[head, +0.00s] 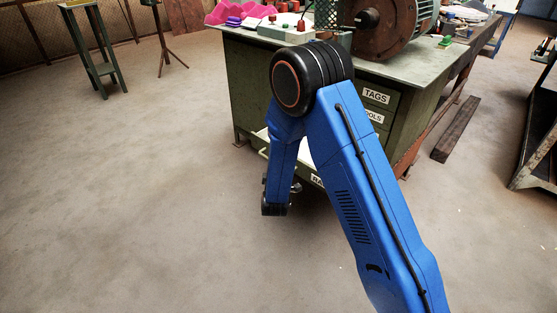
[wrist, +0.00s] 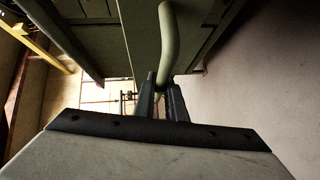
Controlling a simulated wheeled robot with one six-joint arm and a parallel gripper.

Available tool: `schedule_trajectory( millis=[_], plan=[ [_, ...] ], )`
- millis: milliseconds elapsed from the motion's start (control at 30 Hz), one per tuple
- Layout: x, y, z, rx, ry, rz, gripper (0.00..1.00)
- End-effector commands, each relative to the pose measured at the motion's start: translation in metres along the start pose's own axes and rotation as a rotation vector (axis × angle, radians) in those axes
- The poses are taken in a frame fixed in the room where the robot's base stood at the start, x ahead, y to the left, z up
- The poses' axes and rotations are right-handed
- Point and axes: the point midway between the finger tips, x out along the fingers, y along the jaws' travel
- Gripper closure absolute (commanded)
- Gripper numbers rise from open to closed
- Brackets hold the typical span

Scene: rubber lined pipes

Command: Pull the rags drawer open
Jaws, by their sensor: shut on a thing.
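The green drawer cabinet (head: 242,85) stands behind my blue arm in the head view. Its front has drawers labelled TAGS (head: 376,95) and TOOLS. Below them a partly covered label starting with "RA" marks the rags drawer (head: 318,181), low and near the floor. My arm hides much of this front, and pale patches show beside the arm links. In the wrist view my gripper (wrist: 161,98) is shut on a pale curved handle (wrist: 168,42) in front of a greenish panel. In the head view my gripper is mostly hidden behind my arm. I cannot tell how far the drawer is out.
A wooden beam (head: 456,130) lies on the floor at right, near a rack (head: 538,145). A green stand (head: 92,50) is at the far left. The floor at left is clear.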

Motion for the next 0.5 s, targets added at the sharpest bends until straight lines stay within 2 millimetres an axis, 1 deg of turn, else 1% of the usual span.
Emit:
schedule_trajectory(
  millis=[367,400,467,500],
  plan=[
    [-0.0014,-0.0011,-0.001,-0.001,0.0,-0.002,1.0],
    [-0.0014,-0.0012,-0.001,-0.001,0.0,-0.002,0.84],
    [-0.0013,-0.0011,-0.001,-0.001,0.0,-0.002,0.71],
    [-0.0013,-0.001,-0.001,-0.001,0.0,-0.002,0.71]
  ],
)
